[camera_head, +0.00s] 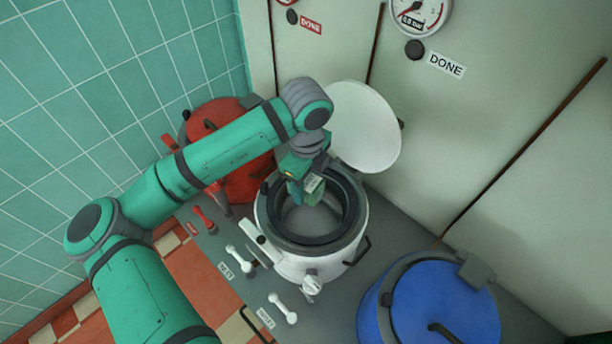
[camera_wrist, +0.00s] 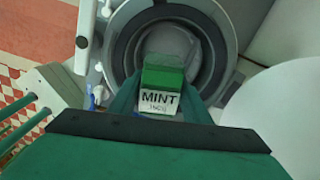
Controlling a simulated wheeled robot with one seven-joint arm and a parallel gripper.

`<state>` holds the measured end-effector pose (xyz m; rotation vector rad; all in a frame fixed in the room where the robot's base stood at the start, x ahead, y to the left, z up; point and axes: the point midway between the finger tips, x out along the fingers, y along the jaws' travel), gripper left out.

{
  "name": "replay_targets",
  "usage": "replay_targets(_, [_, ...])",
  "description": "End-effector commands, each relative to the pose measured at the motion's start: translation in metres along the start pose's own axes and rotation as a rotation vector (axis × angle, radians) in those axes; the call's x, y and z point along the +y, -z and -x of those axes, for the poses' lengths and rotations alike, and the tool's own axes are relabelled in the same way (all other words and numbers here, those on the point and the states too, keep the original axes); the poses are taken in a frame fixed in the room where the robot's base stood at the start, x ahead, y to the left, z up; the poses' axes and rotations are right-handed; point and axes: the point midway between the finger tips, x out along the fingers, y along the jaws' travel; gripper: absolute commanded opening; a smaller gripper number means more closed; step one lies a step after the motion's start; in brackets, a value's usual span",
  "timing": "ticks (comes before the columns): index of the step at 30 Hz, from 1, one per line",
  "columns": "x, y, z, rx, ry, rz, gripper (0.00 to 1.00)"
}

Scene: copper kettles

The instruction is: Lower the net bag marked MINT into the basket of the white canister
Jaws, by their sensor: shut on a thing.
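The white canister (camera_head: 277,249) stands open in the middle of the head view, its round white lid (camera_head: 366,127) swung up behind it. Its dark rim and grey inside show in the wrist view (camera_wrist: 207,52). My gripper (camera_head: 306,188) is over the canister's mouth, shut on the net bag marked MINT. The bag (camera_wrist: 163,72) is green with a white MINT label and sits between my fingers in the wrist view. It also shows small in the head view (camera_head: 314,196). I cannot tell how far below the rim it hangs. The basket is hard to make out.
A red canister (camera_head: 246,181) stands behind my arm at the left. A blue canister (camera_head: 440,304) with a shut lid stands at the front right. White levers (camera_head: 284,309) and a red lever (camera_head: 204,220) are along the counter's left edge. A gauge (camera_head: 416,15) hangs on the back wall.

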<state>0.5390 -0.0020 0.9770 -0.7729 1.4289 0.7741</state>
Motion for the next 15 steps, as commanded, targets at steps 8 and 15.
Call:
replay_targets(8, [0.001,0.000,-0.028,0.001,-0.001,0.001,0.18])
replay_targets(15, [0.002,-0.002,-0.053,0.000,0.000,0.005,0.18])
